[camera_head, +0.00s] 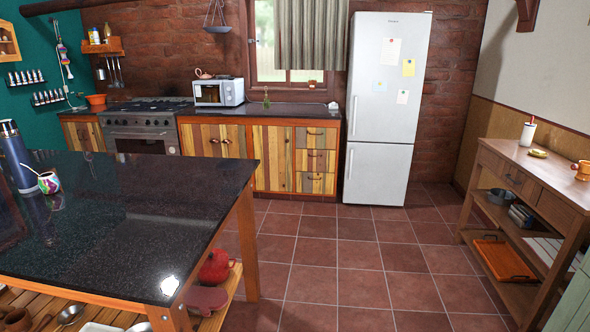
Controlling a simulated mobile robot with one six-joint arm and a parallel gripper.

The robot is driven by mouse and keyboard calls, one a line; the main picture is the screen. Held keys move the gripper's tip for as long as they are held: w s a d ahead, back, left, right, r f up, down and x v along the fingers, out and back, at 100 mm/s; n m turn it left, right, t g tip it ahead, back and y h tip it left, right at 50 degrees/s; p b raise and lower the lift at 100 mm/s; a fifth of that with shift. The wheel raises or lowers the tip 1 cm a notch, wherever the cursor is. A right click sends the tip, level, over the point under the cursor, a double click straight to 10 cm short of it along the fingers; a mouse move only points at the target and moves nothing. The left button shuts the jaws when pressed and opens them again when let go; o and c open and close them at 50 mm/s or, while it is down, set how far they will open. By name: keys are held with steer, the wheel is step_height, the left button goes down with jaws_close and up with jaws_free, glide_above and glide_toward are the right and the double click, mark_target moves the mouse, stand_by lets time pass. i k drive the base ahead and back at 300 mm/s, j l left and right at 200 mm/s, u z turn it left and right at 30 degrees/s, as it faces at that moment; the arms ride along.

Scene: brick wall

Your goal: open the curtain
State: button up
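A grey-beige curtain (312,34) hangs at the top of the window on the back brick wall. It covers the right and middle part of the window and reaches close to the fridge. A strip of window glass (265,35) shows uncovered to its left, and the lower part of the window shows below its hem. My gripper is not in the head view.
A dark-topped island table (130,215) fills the left front. A counter (270,110) with wooden cabinets stands below the window, with a white fridge (385,105) to its right. A wooden console (530,180) stands at right. The tiled floor (350,260) between is clear.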

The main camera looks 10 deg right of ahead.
mark_target(277, 28)
steer(key=i+l+z, duration=0.1)
steer(key=i+z, duration=0.2)
steer(key=i, duration=2.6)
steer(key=i+u, duration=0.2)
steer(key=i, duration=0.3)
steer(key=i+u, duration=0.2)
steer(key=i, duration=0.3)
steer(key=i+u, duration=0.2)
steer(key=i, duration=0.35)
steer(key=i+l+u, duration=0.2)
steer(key=i, duration=0.3)
steer(key=i+l+u, duration=0.2)
steer(key=i, duration=0.25)
steer(key=i+l+u, duration=0.2)
steer(key=i+l, duration=0.2)
steer(key=i+j, duration=0.15)
steer(key=i, duration=0.35)
steer(key=i+j, duration=0.1)
steer(key=i, duration=0.45)
steer(key=i+j, duration=0.15)
steer(key=i, duration=0.35)
steer(key=i+z, duration=0.25)
steer(key=z, duration=0.2)
steer(key=i+z, duration=0.25)
steer(key=z, duration=0.2)
steer(key=i+j+z, duration=0.2)
steer(key=z, duration=0.25)
steer(key=i+j, duration=0.1)
